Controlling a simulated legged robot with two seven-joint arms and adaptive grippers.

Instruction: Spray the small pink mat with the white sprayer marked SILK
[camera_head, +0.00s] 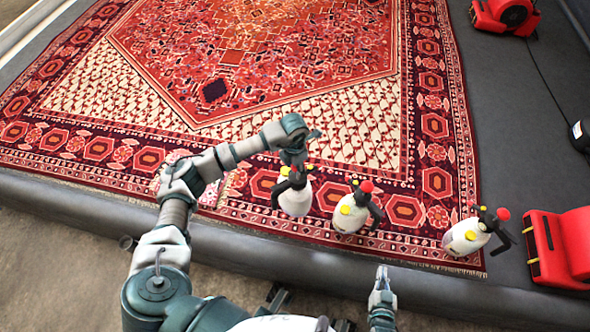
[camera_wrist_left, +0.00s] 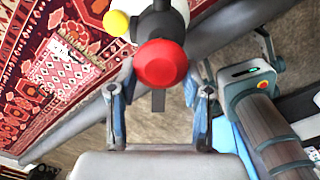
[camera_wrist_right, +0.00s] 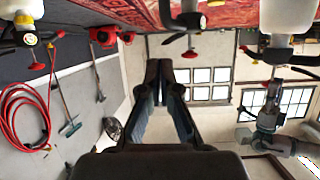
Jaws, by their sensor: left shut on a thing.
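My left gripper (camera_head: 294,158) is at the top of the leftmost white sprayer (camera_head: 294,197), which stands upright on the rug's front border. In the left wrist view the sprayer's red knob (camera_wrist_left: 160,63) shows between the fingers (camera_wrist_left: 158,100), which are shut on the sprayer. Its marking is not readable. A small pink mat (camera_wrist_left: 70,65) lies on the rug in the left wrist view; in the head view my left arm mostly hides it. My right gripper (camera_head: 381,275) is shut and empty over the pit's front edge; its fingertips (camera_wrist_right: 160,75) meet in the right wrist view.
Two more white sprayers, a middle one (camera_head: 350,214) and a right one (camera_head: 465,238), stand along the rug's front edge. A red machine (camera_head: 565,248) is at the right, another (camera_head: 505,15) at the far right.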

